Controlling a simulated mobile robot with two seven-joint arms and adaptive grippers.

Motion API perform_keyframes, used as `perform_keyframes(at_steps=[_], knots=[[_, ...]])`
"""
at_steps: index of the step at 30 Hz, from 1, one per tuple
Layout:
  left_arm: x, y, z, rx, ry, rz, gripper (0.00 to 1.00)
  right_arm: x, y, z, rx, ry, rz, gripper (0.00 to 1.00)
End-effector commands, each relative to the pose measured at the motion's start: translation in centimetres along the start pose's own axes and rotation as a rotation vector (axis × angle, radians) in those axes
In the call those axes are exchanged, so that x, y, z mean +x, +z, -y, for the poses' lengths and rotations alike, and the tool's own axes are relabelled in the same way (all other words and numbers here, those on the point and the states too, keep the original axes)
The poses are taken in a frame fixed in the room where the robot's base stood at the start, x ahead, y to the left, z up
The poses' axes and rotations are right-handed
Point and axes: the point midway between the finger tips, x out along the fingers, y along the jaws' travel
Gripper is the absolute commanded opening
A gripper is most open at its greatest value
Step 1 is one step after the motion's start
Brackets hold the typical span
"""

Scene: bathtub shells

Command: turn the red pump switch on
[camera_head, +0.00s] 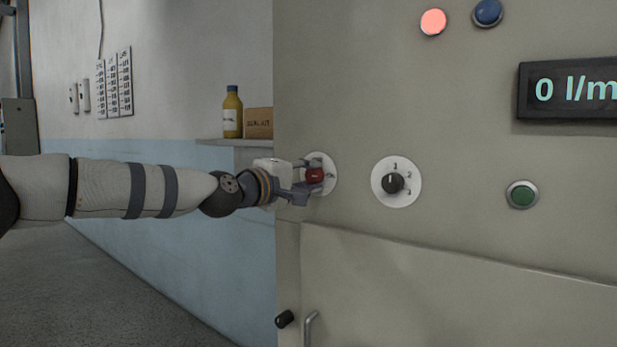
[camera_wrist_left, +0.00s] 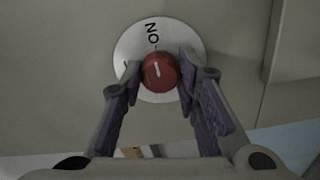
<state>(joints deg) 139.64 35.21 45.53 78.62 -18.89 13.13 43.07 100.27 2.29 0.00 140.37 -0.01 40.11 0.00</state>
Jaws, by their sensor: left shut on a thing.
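The red pump switch (camera_head: 315,175) is a round red knob on a white round plate on the grey cabinet's front, near its left edge. My left gripper (camera_head: 302,183) reaches in from the left and is shut on the knob. In the left wrist view the red knob (camera_wrist_left: 159,71) sits between the two fingers of my left gripper (camera_wrist_left: 158,80). A white mark on the knob points nearly up, close to the letters "ON" on the plate (camera_wrist_left: 135,50). The other lettering is partly hidden by a finger. My right gripper is not in view.
The grey cabinet (camera_head: 450,120) also carries a black numbered dial (camera_head: 393,183), a green button (camera_head: 522,194), a lit red lamp (camera_head: 433,22), a blue button (camera_head: 488,12) and a display (camera_head: 570,90) reading "0 l/m". A yellow bottle (camera_head: 232,112) and cardboard box (camera_head: 259,121) stand behind my left arm.

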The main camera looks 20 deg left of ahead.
Motion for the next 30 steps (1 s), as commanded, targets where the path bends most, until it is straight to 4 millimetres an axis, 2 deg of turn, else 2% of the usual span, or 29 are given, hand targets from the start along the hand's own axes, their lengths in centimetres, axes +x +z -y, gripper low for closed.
perform_keyframes(at_steps=[19, 20, 22, 30], knots=[[-0.01, -0.11, 0.01, 0.048, 0.0, -0.002, 0.01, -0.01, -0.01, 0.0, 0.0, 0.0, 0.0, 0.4], [-0.01, -0.11, 0.01, 0.048, 0.0, -0.002, 0.31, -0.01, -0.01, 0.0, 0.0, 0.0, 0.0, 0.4], [-0.01, -0.11, 0.0, 0.048, 0.001, -0.002, 0.47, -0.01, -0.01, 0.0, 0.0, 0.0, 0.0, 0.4], [-0.02, -0.06, -0.03, 0.047, 0.001, -0.001, 0.49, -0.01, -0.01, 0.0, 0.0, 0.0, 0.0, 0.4]])
